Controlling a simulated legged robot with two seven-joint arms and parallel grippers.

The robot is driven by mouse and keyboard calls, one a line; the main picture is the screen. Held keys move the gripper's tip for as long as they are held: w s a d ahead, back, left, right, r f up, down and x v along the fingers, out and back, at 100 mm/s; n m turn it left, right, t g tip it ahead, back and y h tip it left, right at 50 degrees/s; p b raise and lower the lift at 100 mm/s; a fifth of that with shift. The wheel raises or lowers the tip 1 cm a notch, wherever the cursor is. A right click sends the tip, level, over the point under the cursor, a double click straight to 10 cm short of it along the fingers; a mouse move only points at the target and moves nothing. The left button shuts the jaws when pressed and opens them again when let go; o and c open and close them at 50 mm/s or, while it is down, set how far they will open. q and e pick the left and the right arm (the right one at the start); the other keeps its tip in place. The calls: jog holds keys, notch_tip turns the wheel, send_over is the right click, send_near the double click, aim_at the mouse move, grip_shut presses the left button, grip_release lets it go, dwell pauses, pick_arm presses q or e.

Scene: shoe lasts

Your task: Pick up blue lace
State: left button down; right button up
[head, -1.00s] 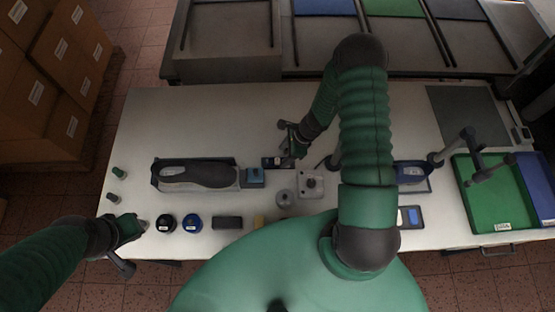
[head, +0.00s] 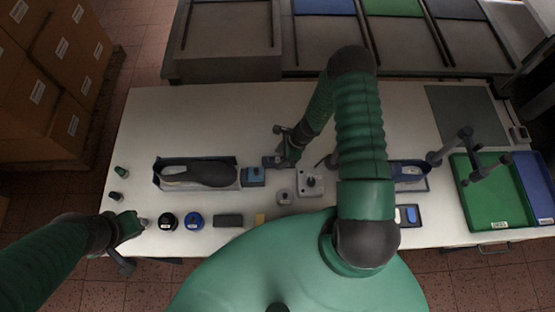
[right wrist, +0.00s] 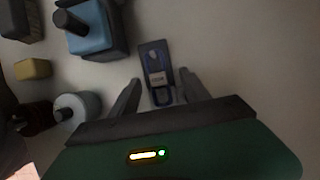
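A round blue item with a pale label (head: 193,221), probably the blue lace, sits near the table's front edge, beside a similar black one (head: 167,221). My left gripper (head: 141,223) is just left of the black one, apart from the blue one; its opening is too small to judge. My right gripper (head: 282,157) is over mid-table, above a small dark-blue device (head: 270,162). In the right wrist view the fingers (right wrist: 160,92) are spread, with the dark-blue device (right wrist: 157,66) seen between their tips, no grip visible.
A shoe last in a tray (head: 198,174) and a blue block (head: 254,176) stand left of my right gripper. A dark block (head: 229,221) and a yellow block (head: 260,218) line the front edge. A green tray (head: 490,205) is at right. The table's back left is clear.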

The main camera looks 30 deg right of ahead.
jog(key=shift+d+r, duration=0.1)
jog(key=shift+d+r, duration=0.1)
jog(key=shift+r, duration=0.2)
jog(key=b+v, duration=0.2)
jog(key=shift+s+d+r, duration=0.25)
jog(key=shift+r, duration=0.1)
jog(key=v, duration=1.2)
jog(key=b, duration=0.8)
send_over(279, 159)
jog(key=s+d, duration=0.1)
notch_tip(279, 159, down, 9)
jog(key=shift+d, duration=0.15)
jog(key=shift+f, duration=0.35)
jog(key=x, duration=0.4)
jog(key=shift+s+d+f+p, duration=0.2)
jog(key=shift+d+p, duration=0.1)
jog(key=shift+p, duration=0.1)
jog(key=shift+w+a+f, duration=0.15)
jog(key=shift+f, duration=0.2)
